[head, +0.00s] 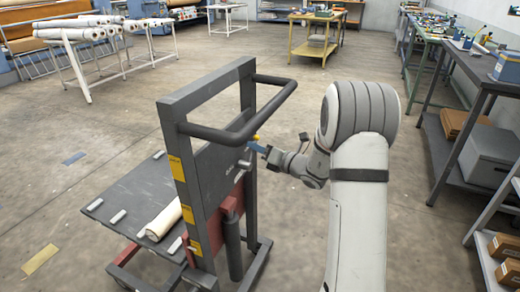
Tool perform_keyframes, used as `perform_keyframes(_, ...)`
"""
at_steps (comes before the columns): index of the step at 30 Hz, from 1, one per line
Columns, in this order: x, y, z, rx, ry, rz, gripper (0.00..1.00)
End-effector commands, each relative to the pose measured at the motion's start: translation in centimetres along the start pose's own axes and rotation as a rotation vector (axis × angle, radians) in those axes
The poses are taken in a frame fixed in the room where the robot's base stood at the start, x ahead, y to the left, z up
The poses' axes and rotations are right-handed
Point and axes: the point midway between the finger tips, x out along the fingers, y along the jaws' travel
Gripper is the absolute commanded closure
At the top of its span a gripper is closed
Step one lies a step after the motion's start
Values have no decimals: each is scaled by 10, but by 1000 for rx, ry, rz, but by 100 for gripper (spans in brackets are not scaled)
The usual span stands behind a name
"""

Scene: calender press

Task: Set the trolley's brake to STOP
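The trolley (172,108) stands in the middle of the head view, with a dark upright frame, a grey push handle (215,137) and a flat platform low on its left. My gripper (259,147), with blue fingers, is at the right side of the frame, just below the handle. A small yellow piece (255,138) shows at its fingertips. I cannot tell whether the fingers touch it or whether it is the brake's knob. Small light marks (241,164) on the frame beside the gripper are too small to read. The brake's setting cannot be made out.
A pale roll (165,221) lies on the trolley's platform (130,195). Dark benches (466,62) and shelves with boxes line the right side. A white rack of rolls (85,85) stands back left, a yellow table (312,20) at the back.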

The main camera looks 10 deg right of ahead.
Motion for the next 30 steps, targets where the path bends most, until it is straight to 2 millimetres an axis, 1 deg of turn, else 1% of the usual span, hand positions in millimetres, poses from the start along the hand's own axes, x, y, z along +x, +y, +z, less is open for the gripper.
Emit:
perform_keyframes(8,1,0,0,-1,0,-1,67)
perform_keyframes(20,1,-1,1,-1,-1,-2,100)
perform_keyframes(30,0,-1,1,-1,-1,-3,100)
